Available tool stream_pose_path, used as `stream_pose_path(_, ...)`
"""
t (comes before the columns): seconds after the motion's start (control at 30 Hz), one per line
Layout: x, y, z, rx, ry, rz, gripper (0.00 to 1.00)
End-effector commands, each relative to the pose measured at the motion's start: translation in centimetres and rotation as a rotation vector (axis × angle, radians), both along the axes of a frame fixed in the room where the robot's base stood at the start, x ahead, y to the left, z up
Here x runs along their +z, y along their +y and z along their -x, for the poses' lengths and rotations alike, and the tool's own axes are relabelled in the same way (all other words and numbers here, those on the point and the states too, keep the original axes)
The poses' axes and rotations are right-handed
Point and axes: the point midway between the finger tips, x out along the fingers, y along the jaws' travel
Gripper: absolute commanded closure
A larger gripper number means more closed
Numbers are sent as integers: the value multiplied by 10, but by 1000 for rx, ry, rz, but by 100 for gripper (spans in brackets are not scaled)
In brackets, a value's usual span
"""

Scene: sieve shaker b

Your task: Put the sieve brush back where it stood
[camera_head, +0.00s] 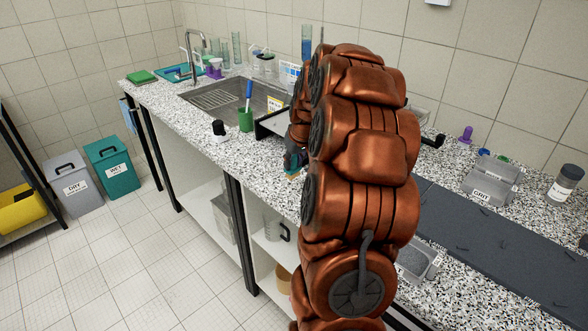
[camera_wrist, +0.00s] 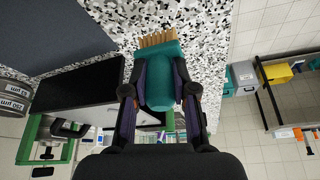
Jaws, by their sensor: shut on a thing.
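The sieve brush (camera_wrist: 158,88) has a teal body and tan bristles. In the wrist view it sits between the two fingers of my gripper (camera_wrist: 159,82), which is shut on it. The bristles point away from the palm, over the speckled worktop (camera_wrist: 190,20). In the head view my arm covers most of the gripper (camera_head: 293,155), and only a little of the teal brush (camera_head: 293,174) shows near the worktop's front edge. I cannot tell whether the bristles touch the worktop.
A green cup (camera_head: 245,120) holding a blue-handled tool and a small black-and-white item (camera_head: 219,130) stand left of my gripper. Behind them is a sink (camera_head: 222,97). A dark mat (camera_head: 500,250) and grit box (camera_head: 490,185) are at right.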

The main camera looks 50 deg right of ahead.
Motion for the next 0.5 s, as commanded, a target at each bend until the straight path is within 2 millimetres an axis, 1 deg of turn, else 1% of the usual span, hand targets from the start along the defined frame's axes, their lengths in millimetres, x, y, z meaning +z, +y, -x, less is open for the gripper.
stream_pose_path(0.3, -29, 1, 1, -1, 1, -2, 100)
stream_pose_path(0.5, -32, 0, 1, -1, -1, 0, 100)
